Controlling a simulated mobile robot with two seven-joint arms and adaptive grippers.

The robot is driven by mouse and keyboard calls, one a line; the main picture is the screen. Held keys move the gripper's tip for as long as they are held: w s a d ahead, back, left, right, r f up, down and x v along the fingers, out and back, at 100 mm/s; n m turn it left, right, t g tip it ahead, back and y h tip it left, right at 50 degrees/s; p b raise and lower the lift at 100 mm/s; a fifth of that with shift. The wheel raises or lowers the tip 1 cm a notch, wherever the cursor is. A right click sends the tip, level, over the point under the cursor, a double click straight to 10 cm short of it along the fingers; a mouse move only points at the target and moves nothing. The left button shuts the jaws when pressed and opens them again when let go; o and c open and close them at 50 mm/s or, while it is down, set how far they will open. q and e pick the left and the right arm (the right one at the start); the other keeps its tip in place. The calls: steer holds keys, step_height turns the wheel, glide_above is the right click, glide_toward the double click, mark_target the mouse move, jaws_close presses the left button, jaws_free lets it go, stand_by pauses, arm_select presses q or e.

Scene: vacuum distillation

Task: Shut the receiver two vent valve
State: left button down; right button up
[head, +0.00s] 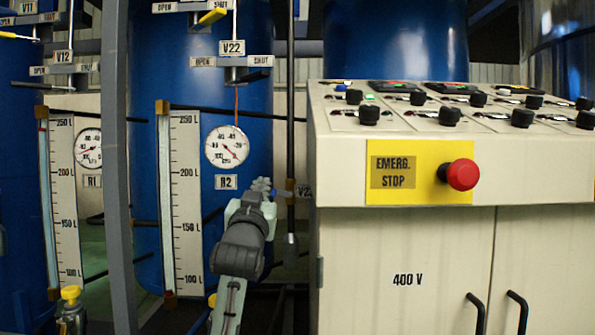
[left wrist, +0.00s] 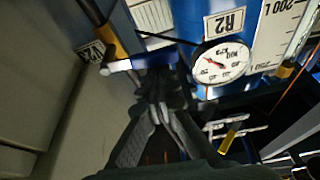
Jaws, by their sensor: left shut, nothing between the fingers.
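The blue receiver marked R2 (head: 200,90) carries a round gauge (head: 227,146). To its right, a brass-coloured valve (head: 290,186) with a blue-and-white handle (head: 281,193) sits on a dark vertical pipe; its tag is partly hidden by the cabinet. I cannot tell for sure whether this is the vent valve. My left gripper (head: 262,187) is shut and empty, its tips just left of this handle. In the left wrist view the gripper (left wrist: 160,108) points toward the handle (left wrist: 125,65), with a visible gap. The valve tagged V22 (head: 232,47) has a black lever (head: 252,76) toward SHUT.
The control cabinet (head: 400,255) with a red emergency stop (head: 462,174) stands close to the right of my left gripper. A grey post (head: 117,170) and a level scale (head: 186,200) stand to the left. Valve V12 (head: 64,56) is at the far left.

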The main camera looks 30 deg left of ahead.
arm_select(q)
steer(key=shift+a+f, duration=0.15)
steer(key=shift+f, duration=0.15)
stand_by(0.6)
